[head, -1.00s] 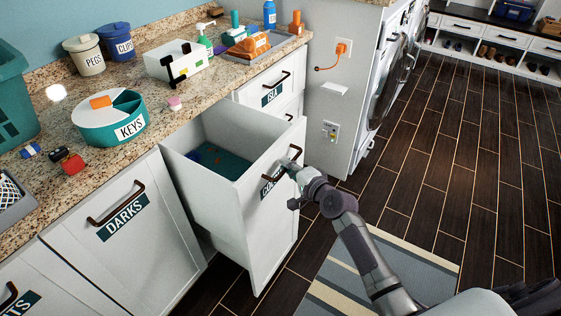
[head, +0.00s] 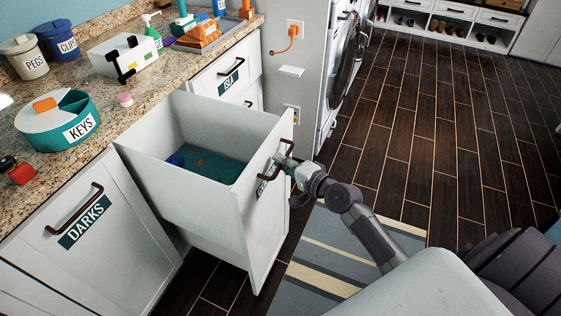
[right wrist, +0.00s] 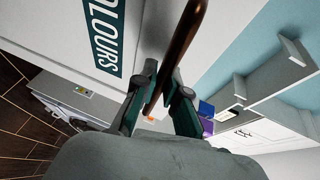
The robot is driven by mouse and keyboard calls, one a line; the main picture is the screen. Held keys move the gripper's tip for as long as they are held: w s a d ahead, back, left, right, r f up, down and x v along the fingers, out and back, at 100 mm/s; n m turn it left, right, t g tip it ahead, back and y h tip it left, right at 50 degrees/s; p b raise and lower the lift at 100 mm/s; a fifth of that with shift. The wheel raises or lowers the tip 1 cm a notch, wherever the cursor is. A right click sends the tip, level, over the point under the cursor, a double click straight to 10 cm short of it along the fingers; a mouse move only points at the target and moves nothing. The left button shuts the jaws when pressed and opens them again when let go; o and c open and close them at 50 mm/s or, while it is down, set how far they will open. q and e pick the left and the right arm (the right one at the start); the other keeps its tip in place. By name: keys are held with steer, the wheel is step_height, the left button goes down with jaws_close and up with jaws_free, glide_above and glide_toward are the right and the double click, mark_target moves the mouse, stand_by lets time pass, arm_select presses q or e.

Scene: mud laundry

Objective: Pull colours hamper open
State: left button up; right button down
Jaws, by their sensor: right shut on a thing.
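The colours hamper (head: 205,205) is a white pull-out bin standing well out from the counter front. Its open top shows a teal inside with a few small blue and orange bits. Its front carries a dark bar handle (head: 284,150) and a teal label, mostly hidden in the head view. The right wrist view shows the label (right wrist: 91,35) reading "OLOURS" and the handle (right wrist: 180,55) between the fingers. My right gripper (head: 281,162) is shut on the handle; it also shows in the right wrist view (right wrist: 161,100). My left gripper is not in view.
The darks hamper (head: 85,245) is closed at left. A drawer (head: 228,78) behind is closed. The granite counter (head: 105,120) holds a teal keys box (head: 58,119) and canisters. A striped rug (head: 325,262) lies on the dark floor, which is open to the right.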

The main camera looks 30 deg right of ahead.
steer(key=shift+f, duration=0.1)
steer(key=c, duration=1.2)
jaws_free()
steer(key=shift+s, duration=0.1)
steer(key=v, duration=1.1)
steer(key=shift+s, duration=0.4)
steer(key=shift+d, duration=0.15)
